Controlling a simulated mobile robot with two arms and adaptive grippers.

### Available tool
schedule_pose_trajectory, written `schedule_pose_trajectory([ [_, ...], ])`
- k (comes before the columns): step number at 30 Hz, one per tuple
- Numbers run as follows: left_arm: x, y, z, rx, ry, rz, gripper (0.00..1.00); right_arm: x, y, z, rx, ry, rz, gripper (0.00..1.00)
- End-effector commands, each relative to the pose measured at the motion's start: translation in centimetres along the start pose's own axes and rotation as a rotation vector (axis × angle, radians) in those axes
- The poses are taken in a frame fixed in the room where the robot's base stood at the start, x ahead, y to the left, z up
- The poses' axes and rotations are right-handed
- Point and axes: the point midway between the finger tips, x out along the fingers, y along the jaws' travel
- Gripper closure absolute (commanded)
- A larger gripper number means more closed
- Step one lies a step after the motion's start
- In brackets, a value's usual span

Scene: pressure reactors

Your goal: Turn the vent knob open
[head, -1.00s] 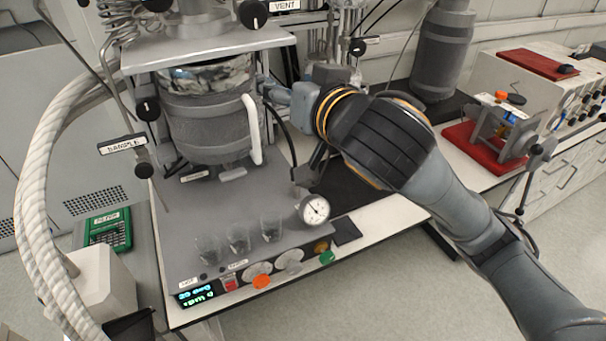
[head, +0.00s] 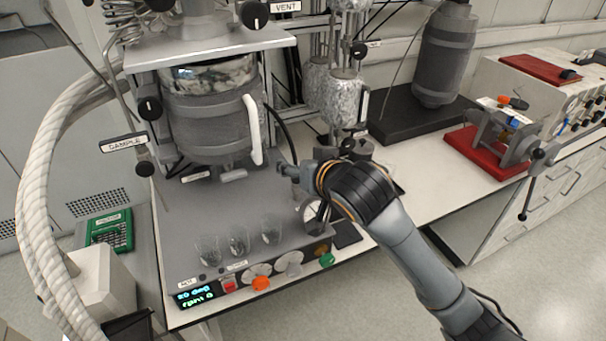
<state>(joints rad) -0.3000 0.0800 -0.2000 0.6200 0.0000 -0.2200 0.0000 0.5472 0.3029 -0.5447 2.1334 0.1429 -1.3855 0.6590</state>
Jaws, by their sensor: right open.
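The vent knob (head: 255,13) is a round black knob with a white mark, at the top edge of the head view. It sits beside the white VENT label (head: 286,7), above the reactor's upper plate. My right gripper (head: 281,170) is well below the knob, apart from it, in front of the reactor vessel (head: 208,125) and above the grey base. It is open, with nothing seen between its fingers. My left gripper is not in view.
The reactor's upper plate (head: 210,48) overhangs the vessel. Black knobs (head: 150,108) stand by the SAMPLE label (head: 124,144). Small glass beakers (head: 239,240) stand on the base. Foil-wrapped columns (head: 343,98) stand behind my right arm. A red-based device (head: 488,152) is at right.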

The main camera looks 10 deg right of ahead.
Motion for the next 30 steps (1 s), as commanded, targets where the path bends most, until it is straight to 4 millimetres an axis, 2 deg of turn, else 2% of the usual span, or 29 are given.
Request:
schedule_pose_trajectory([
  [3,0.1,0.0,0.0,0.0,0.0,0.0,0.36,0.6,0.5,1.3,0.001,-0.021,0.006,0.36],
  [8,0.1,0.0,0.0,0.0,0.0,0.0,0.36,1.0,0.8,2.1,-0.001,-0.034,0.011,0.36],
  [23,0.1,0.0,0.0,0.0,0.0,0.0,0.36,1.1,0.9,2.3,-0.001,-0.037,0.012,0.36],
  [26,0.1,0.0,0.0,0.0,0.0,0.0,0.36,0.9,1.2,3.5,-0.001,-0.058,0.015,0.36],
  [29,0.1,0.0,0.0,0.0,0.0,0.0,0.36,0.4,1.9,7.0,-0.003,-0.115,0.025,0.36],
  [30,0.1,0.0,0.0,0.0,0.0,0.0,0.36,0.0,2.3,8.8,-0.005,-0.146,0.03,0.36],
])
